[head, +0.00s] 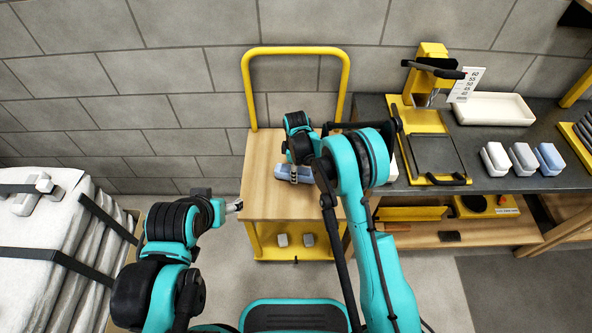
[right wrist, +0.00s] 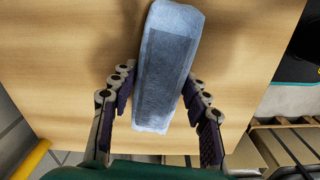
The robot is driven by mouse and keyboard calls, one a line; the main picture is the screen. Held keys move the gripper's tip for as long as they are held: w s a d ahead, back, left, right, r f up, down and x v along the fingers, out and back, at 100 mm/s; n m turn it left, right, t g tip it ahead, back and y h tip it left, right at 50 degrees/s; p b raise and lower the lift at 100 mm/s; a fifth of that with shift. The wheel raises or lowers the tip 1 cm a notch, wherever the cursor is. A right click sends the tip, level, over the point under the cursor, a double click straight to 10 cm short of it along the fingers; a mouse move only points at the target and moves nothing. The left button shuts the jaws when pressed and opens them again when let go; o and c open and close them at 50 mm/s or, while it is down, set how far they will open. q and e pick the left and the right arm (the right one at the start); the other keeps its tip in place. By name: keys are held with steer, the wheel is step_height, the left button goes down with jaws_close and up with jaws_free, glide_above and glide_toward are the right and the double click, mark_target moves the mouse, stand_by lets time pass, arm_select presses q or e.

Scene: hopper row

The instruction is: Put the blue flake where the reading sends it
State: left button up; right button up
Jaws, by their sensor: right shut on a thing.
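The blue flake is a long pale-blue block (head: 285,172) at the wooden top of the yellow-railed cart (head: 262,205); it also shows in the right wrist view (right wrist: 165,75). My right gripper (head: 298,181) is shut on it, with one finger on each long side; the fingers also show in the right wrist view (right wrist: 158,95). I cannot tell whether the flake touches the wood. My left gripper (head: 239,205) is empty by the cart's left edge; its jaw opening is too small to judge. A printed card (head: 467,85) hangs by the yellow stand (head: 431,65); its text is unreadable.
Right of the cart, a dark bench (head: 480,176) carries a black-plated yellow fixture (head: 436,155), a white tray (head: 492,109) and white, grey and blue blocks (head: 522,158). A wrapped stack (head: 45,235) stands at left. My right arm hides part of the bench's left end.

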steer(key=shift+f, duration=0.1)
stand_by(0.3)
steer(key=shift+f, duration=0.5)
steer(key=o, duration=1.2)
steer(key=shift+o, duration=0.2)
steer(key=shift+r, duration=0.1)
step_height(320, 180, up, 12)
